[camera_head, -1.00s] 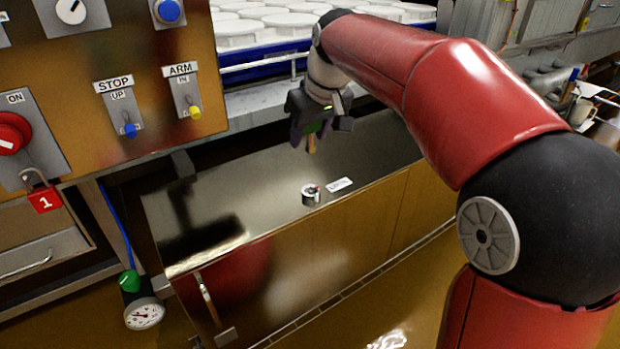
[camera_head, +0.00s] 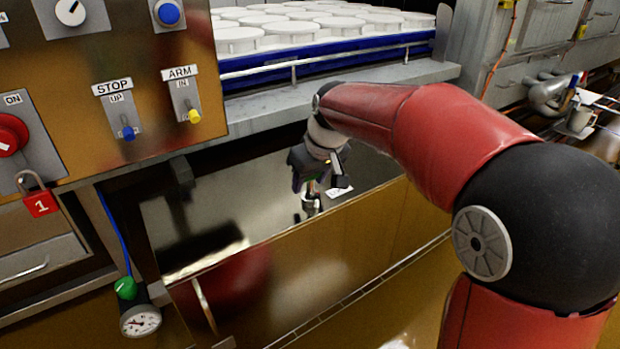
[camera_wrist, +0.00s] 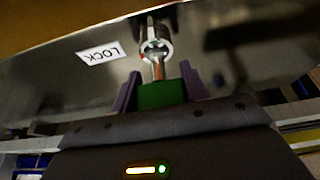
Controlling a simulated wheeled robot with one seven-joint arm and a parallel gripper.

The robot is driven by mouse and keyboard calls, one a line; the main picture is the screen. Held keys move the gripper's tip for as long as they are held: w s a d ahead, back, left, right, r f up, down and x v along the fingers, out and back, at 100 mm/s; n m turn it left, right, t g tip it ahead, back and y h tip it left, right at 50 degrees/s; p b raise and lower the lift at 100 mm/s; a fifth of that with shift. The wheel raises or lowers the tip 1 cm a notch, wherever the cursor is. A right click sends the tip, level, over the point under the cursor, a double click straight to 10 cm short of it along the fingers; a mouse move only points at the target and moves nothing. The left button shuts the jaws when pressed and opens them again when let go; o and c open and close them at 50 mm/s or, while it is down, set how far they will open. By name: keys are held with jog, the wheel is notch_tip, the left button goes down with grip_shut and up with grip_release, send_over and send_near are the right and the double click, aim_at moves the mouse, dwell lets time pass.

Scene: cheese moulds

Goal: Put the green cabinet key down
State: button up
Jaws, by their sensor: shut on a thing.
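My gripper (camera_head: 314,186) is low over the steel cabinet top (camera_head: 232,202), pointing down. In the wrist view, its two purple fingers (camera_wrist: 160,76) are shut on the green head of the cabinet key (camera_wrist: 162,96). The key's shaft points away from the fingers toward a small round metal lock fitting (camera_wrist: 156,48) and overlaps it in this view. I cannot tell whether the tip touches or enters it. In the head view, the green key (camera_head: 311,187) is small and partly hidden by the gripper, just above the fitting (camera_head: 311,206).
A white label reading LOCK (camera_wrist: 100,53) lies beside the fitting; part of it shows in the head view (camera_head: 340,192). The left part of the cabinet top is clear. A control panel (camera_head: 75,140) stands at left, and a blue tray (camera_head: 330,61) of white moulds is behind.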

jog(key=o, duration=1)
jog(key=shift+f, duration=0.15)
jog(key=shift+r, duration=0.3)
jog(key=p+v, duration=0.1)
jog(key=v, duration=1)
jog(key=shift+s+d+r, duration=0.15)
jog(key=shift+s+r, duration=0.05)
jog(key=shift+r, duration=0.15)
